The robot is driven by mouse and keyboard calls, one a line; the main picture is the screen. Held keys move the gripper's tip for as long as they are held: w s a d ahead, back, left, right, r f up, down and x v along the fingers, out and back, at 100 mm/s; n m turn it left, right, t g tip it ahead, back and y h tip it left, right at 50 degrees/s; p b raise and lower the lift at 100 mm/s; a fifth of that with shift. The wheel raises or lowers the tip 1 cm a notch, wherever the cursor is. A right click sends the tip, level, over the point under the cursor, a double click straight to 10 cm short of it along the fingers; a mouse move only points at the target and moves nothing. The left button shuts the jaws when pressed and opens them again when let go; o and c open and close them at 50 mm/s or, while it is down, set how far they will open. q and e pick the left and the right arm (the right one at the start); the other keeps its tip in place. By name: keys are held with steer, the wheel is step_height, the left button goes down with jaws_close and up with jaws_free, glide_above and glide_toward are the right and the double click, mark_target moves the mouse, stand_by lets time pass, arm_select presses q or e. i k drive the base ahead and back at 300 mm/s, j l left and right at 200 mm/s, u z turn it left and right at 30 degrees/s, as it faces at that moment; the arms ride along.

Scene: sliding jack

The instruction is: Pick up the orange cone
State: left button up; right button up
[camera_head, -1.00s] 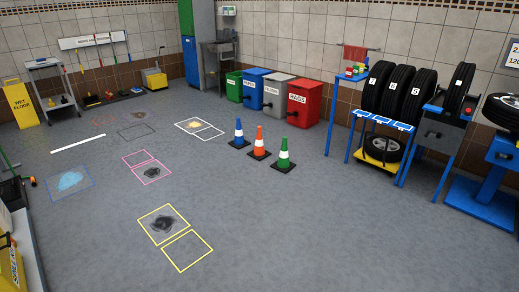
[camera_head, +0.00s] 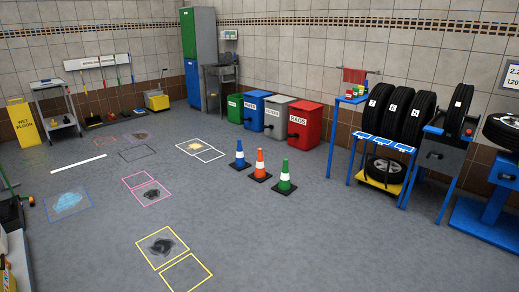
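The orange cone (camera_head: 260,166) stands upright on the grey floor near the middle of the head view. It has a white band and a dark square base. A blue cone (camera_head: 239,156) stands just to its left and slightly farther back. A green cone (camera_head: 285,178) stands just to its right and slightly nearer. The three cones form a short diagonal row. Neither of my grippers shows in the head view.
Behind the cones stand several lidded bins, the red one (camera_head: 304,123) closest. A blue tyre rack (camera_head: 385,148) is at right. Outlined floor squares with stains lie left and in front, including a yellow outline (camera_head: 187,272). The floor around the cones is open.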

mark_target(261, 174)
steer(key=i+u, duration=0.1)
steer(key=i, duration=2.35)
